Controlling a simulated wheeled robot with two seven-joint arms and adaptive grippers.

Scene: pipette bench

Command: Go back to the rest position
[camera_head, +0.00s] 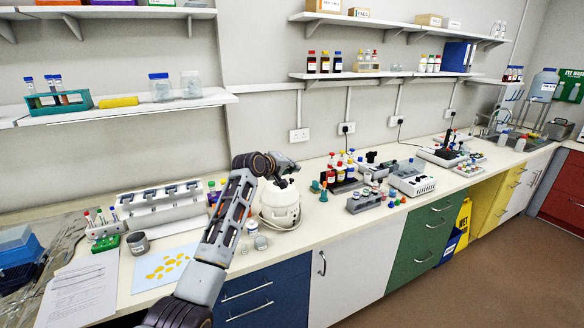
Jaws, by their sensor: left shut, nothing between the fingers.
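My left gripper (286,182) is at the end of my left arm, which comes up from the bottom of the head view. It is small in the picture, shut and empty, just above and behind the top of a round white device (280,208) on the bench. I cannot tell whether it touches that device. My right gripper is not in view.
The white bench (330,218) runs along the wall to the right. A white pipette rack (160,204) and a blue sheet with yellow pieces (166,265) are left of my arm. Bottle racks and devices stand right. Shelves (120,107) hang above.

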